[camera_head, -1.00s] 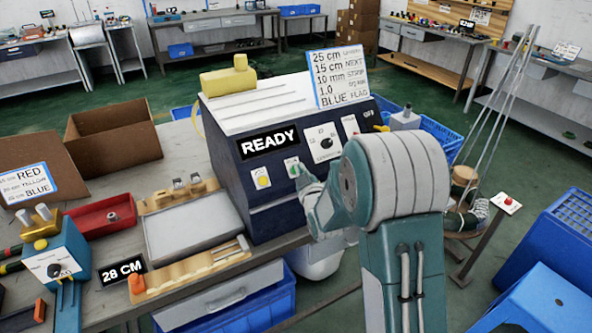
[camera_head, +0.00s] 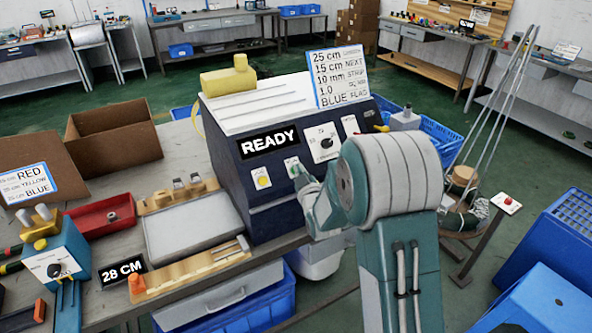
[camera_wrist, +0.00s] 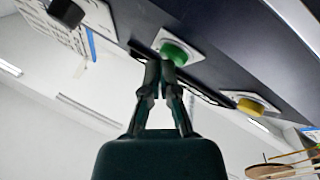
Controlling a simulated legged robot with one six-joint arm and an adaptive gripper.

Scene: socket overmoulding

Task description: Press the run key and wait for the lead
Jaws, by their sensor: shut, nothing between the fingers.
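The dark machine (camera_head: 225,170) stands on the bench, its display (camera_head: 269,141) reading READY. A green key (camera_head: 294,167) sits on its front panel, to the right of a yellow button (camera_head: 263,182). In the wrist view the green key (camera_wrist: 175,52) is right at the tips of my gripper (camera_wrist: 166,66), and the yellow button (camera_wrist: 251,104) is to the right. My gripper's fingers are closed together and empty. The tips overlap the key's edge; I cannot tell whether they touch it. In the head view my arm partly hides the panel's lower right.
A pale tray (camera_head: 190,228) lies in front of the machine, beside a wooden fixture (camera_head: 195,270) and a 28 CM display (camera_head: 123,270). A settings card (camera_head: 340,77) stands on the machine. A dial (camera_head: 326,143) is right of the display.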

